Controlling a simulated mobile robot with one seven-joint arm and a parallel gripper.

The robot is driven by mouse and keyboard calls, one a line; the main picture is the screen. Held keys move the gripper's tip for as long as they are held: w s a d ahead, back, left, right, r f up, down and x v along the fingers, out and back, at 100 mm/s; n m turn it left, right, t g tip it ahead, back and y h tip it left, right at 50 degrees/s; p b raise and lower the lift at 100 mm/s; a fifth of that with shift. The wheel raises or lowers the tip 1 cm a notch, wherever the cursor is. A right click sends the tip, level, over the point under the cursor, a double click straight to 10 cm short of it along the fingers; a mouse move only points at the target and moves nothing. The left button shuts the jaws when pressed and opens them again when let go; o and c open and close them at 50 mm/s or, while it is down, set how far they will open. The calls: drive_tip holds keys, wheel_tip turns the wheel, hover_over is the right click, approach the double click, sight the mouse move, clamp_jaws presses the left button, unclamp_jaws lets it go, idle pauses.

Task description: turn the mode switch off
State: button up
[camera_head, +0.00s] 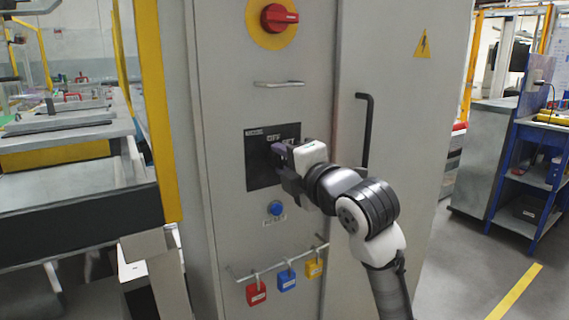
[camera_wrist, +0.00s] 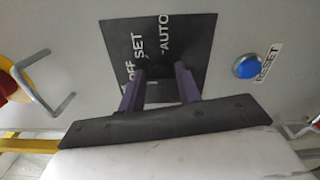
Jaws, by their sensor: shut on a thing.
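The mode switch's black plate (camera_head: 257,178) is on the front of the grey cabinet. In the wrist view the plate (camera_wrist: 185,30) shows the labels OFF, SET and AUTO. My gripper (camera_head: 277,156) reaches it from the right, its fingers up against the plate. In the wrist view my gripper (camera_wrist: 158,76) has its two purple fingers apart, shut on the dark switch knob at the plate's middle. The knob is mostly hidden by the fingers and blends with the plate, so I cannot tell which label it points to.
A red rotary switch (camera_head: 278,17) and a metal handle (camera_head: 279,84) are above the plate. A blue reset button (camera_head: 276,208) and a rail with red, blue and yellow padlocks (camera_head: 287,284) are below. A black door handle (camera_head: 367,130) stands out to the right.

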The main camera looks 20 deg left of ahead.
drive_tip(key=o, duration=0.9)
drive_tip(key=v, duration=1.4)
drive_tip(key=shift+b, duration=0.35)
drive_tip(key=shift+a, duration=0.1)
